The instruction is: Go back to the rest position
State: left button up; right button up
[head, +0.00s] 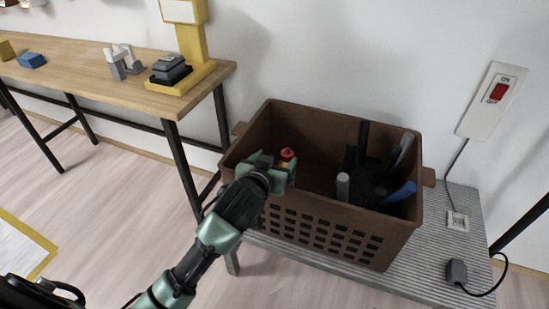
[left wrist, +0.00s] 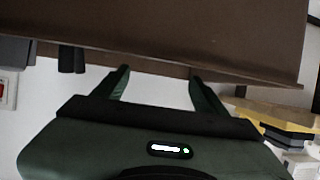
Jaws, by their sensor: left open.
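My left gripper (head: 272,170) is over the left part of the brown basket (head: 330,233), near its front rim. In the left wrist view, the fingers (left wrist: 158,85) are apart with nothing between them, and the brown basket wall (left wrist: 170,35) fills the top. A small red-topped item (head: 287,154) shows just beyond the gripper inside the basket; the gripper partly hides it. Dark tools (head: 369,168) and a blue-handled tool (head: 398,194) stand in the basket's right part. My right gripper is not in view.
The basket stands on a grey ribbed bench (head: 440,255). A wooden table (head: 120,85) at the left holds a yellow stand (head: 193,45) and small items. A red wall switch (head: 496,92) and a cable are at the right. The floor at left is mostly clear.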

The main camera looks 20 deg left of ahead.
pick_arm(q)
jog(key=shift+s+r, duration=0.1)
jog(key=shift+s, duration=0.15)
jog(key=shift+r, duration=0.1)
